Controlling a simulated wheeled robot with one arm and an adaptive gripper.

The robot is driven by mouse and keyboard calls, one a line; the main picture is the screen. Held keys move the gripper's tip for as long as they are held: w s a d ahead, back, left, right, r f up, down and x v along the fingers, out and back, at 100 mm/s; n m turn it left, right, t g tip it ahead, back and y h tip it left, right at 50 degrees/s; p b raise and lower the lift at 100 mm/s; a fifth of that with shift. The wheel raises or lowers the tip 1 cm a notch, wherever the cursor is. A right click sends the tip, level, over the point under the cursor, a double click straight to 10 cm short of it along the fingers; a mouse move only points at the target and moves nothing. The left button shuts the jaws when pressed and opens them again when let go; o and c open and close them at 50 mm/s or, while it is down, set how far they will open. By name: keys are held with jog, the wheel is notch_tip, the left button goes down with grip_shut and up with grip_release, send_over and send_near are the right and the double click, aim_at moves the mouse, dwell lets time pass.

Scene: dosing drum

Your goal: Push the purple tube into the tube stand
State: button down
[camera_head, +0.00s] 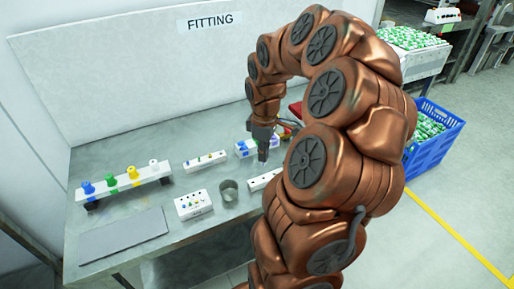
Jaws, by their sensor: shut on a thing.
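My gripper (263,155) points down over the back right of the metal table. Its fingers are close together on something too small to make out. I cannot pick out the purple tube for sure. A long white rack (140,181) on dark feet stands at the table's left, with blue, green, yellow and white flanged pieces in it. I cannot tell whether this rack or one of the smaller white blocks is the tube stand. A white and blue block (242,149) is right beside my gripper, partly hidden by it.
White blocks with small coloured tops (205,161) (194,206) and another white block (262,181) stand on the table. A grey cup (228,190) is between them. A flat grey plate (122,235) lies front left. A blue crate (432,140) is at the right, beyond my arm.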

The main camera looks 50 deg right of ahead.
jog(key=shift+s+f+b, duration=0.1)
jog(key=shift+f+b, duration=0.25)
jog(key=shift+f, duration=1.65)
jog(key=shift+d+f+b, duration=0.1)
jog(key=shift+f+b, duration=0.5)
jog(key=shift+f, duration=0.05)
jog(key=shift+f+b, duration=1.2)
jog(key=shift+b, duration=0.25)
dwell(0.4)
jog(key=c, duration=1.2)
grip_release()
jog(key=shift+r, duration=0.15)
notch_tip(320, 180, up, 12)
jog(key=shift+f, duration=0.1)
